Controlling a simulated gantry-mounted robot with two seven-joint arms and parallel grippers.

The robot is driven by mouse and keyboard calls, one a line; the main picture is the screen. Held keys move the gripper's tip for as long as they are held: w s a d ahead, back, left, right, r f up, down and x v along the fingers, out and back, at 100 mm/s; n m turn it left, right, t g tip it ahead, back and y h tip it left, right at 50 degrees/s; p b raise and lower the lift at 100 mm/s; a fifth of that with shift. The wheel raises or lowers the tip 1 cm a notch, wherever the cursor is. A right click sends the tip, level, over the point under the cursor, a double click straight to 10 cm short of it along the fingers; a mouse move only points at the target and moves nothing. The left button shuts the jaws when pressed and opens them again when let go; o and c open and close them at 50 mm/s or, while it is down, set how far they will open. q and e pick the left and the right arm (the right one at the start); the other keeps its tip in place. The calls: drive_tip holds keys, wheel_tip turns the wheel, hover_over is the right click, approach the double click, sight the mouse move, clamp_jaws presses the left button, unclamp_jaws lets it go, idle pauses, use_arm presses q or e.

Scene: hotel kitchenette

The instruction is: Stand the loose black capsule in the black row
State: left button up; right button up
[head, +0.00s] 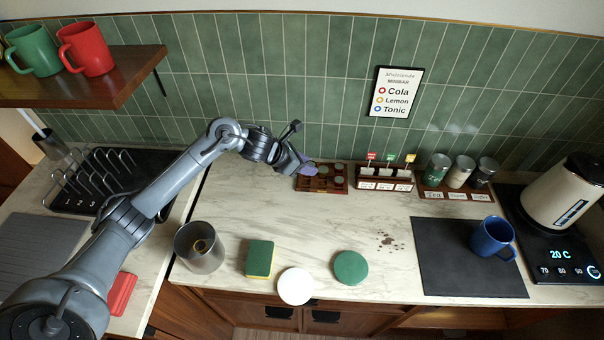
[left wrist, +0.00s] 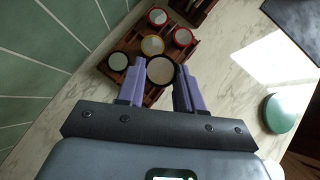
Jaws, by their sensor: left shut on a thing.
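My left gripper (head: 308,169) is over the left part of the wooden capsule rack (head: 325,189) by the back wall. In the left wrist view its purple fingers (left wrist: 159,82) are shut on a dark-sided capsule with a pale lid (left wrist: 160,70), which looks upright. I cannot tell whether its base touches the rack. The rack (left wrist: 127,43) also holds a dark-rimmed capsule (left wrist: 118,61) to its left, a yellow-rimmed one (left wrist: 152,45) and red-rimmed ones (left wrist: 183,37) further up. In the head view the fingers hide the held capsule. My right gripper is not in view.
A flagged wooden holder (head: 385,182) and a rack of canisters (head: 456,192) stand right of the capsule rack. A metal bin (head: 199,254), a sponge (head: 259,260), a white disc (head: 295,286) and a green disc (head: 350,268) are nearer the front.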

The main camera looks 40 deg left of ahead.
use_arm(q)
drive_tip(key=shift+a+f, duration=0.55)
drive_tip(key=shift+a, duration=0.2)
drive_tip(key=shift+f, duration=1.9)
drive_tip(key=shift+f+b, duration=0.65)
drive_tip(key=shift+b, duration=0.2)
drive_tip(key=o, duration=1)
drive_tip(key=shift+r, duration=0.2)
